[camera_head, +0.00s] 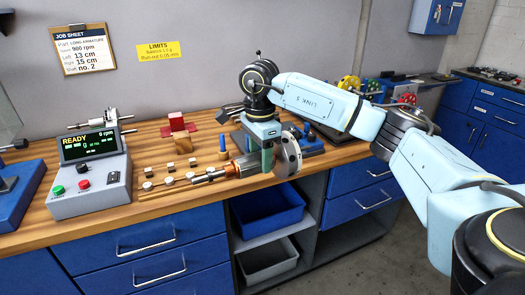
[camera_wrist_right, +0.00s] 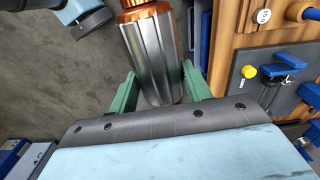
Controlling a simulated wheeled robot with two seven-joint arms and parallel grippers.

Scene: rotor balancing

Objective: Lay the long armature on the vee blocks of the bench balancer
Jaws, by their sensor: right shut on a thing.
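My right gripper (camera_head: 267,158) is shut on the long armature (camera_head: 245,163), pointing down over the front edge of the bench. The armature lies roughly level, with its copper part and shaft to the left. In the right wrist view the green fingers (camera_wrist_right: 160,90) flank its grey ribbed core (camera_wrist_right: 152,55), with copper (camera_wrist_right: 140,8) above. A grey disc with holes (camera_head: 289,153) shows just right of the fingers; I cannot tell whether it belongs to the armature. Blue equipment (camera_head: 18,190) stands at the left edge. I cannot make out the vee blocks clearly. My left gripper is not seen.
A readout box (camera_head: 88,175) showing READY and 0 rpm stands on the wooden bench (camera_head: 150,150). Small silver pieces (camera_head: 170,173), a red block (camera_head: 178,124) and a blue-handled tool (camera_head: 223,145) are nearby. Open shelves with a blue bin (camera_head: 267,213) lie below.

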